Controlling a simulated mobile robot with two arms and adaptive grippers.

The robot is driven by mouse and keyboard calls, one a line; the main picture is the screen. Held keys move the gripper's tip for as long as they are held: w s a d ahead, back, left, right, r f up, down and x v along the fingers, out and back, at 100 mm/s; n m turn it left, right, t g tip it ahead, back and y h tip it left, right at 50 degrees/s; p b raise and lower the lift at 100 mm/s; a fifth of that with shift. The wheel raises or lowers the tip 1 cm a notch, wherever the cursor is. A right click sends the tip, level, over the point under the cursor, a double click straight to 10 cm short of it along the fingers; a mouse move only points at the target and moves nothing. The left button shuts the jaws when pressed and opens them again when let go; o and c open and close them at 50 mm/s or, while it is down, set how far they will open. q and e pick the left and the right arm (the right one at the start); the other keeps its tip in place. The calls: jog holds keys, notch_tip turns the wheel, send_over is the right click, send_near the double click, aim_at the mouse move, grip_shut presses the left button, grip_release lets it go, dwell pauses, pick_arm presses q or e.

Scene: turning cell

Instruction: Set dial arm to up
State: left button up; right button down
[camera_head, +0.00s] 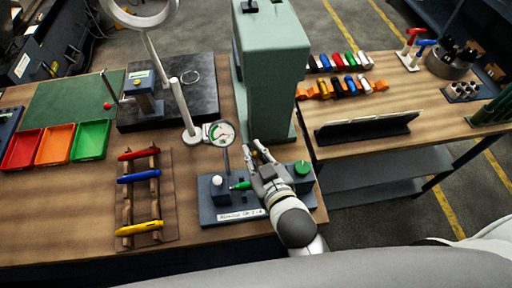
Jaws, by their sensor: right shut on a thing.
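A dark fixture block (213,212) with a white label on its front stands near the table's front edge. A round dial gauge (221,133) rises on a thin rod at its back left. A short green-tipped arm (241,186), which looks like the dial arm, points left beside my right gripper. My right gripper (259,150) comes over the block from the front right and is shut, seemingly on the dial arm; its own fingers and palm hide the exact contact. My left gripper is out of view.
A green machine column (270,80) stands behind the fixture. A rack (140,195) with red, blue and yellow-handled tools is left of it. A white magnifier stand (185,110) and red, orange and green bins (90,140) are farther left. A second table (440,130) is at right.

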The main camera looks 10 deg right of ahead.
jog(key=shift+w+r+g+p, duration=0.3)
jog(key=shift+g, duration=0.1)
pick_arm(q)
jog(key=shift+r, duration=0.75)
pick_arm(e)
jog(key=shift+w+f+g, duration=0.1)
jog(key=shift+w+g, duration=0.4)
jog(key=shift+g, duration=0.7)
jog(key=c, duration=1.3)
grip_release()
jog(key=shift+c, duration=0.2)
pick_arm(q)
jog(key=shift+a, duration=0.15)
pick_arm(e)
jog(key=shift+s, duration=0.25)
jog(key=s+d, duration=0.3)
jog(key=s, duration=0.9)
jog(key=shift+r, duration=0.3)
